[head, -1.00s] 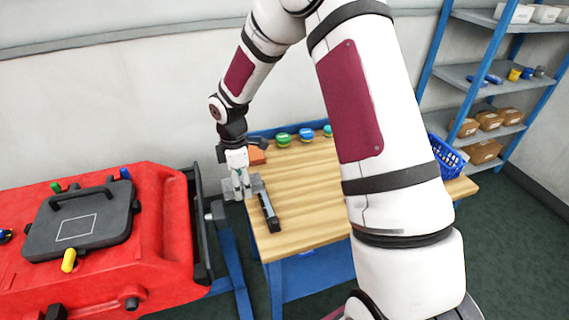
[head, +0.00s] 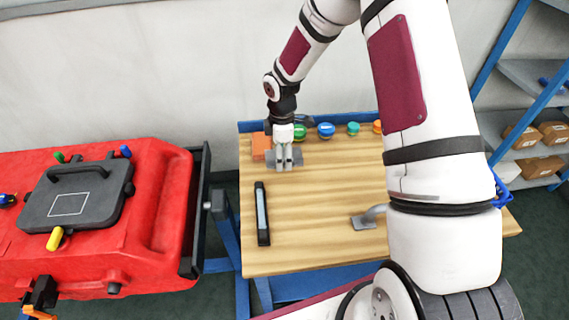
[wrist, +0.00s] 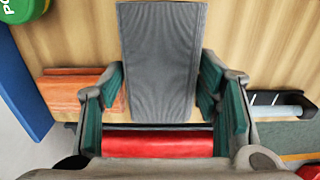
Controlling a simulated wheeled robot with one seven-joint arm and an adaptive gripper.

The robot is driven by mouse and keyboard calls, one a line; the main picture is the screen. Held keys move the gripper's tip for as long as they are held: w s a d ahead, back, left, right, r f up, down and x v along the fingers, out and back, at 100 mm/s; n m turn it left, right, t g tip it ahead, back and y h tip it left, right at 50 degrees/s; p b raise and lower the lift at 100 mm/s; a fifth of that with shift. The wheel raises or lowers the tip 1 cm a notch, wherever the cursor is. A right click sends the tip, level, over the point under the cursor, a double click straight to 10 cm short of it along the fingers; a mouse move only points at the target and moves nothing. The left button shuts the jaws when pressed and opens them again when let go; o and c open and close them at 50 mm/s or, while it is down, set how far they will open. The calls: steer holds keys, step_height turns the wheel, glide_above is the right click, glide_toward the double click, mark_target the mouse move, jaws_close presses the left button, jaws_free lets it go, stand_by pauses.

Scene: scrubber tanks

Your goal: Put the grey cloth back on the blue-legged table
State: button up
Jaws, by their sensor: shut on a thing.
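My gripper (head: 284,163) is shut on the grey cloth (wrist: 162,60), a flat ribbed rectangle between the teal-padded fingers in the wrist view. In the head view the cloth (head: 299,163) shows on both sides of the fingertips, over the left back part of the wooden tabletop. The blue-legged table (head: 330,220) has a light wood top and a blue back rail. I cannot tell whether the cloth touches the wood.
An orange block (head: 261,147) is left of the gripper. Green (head: 300,132) and blue (head: 326,130) round items stand behind. A black tool (head: 262,213) and a grey handled tool (head: 368,218) lie in front, with bare wood between. The red scrubber (head: 160,200) stands left.

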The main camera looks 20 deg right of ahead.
steer(key=shift+f+p, duration=0.3)
steer(key=shift+f, duration=2.05)
steer(key=shift+f, duration=0.1)
steer(key=o, duration=1.2)
steer(key=shift+a, duration=0.1)
steer(key=shift+o, duration=0.2)
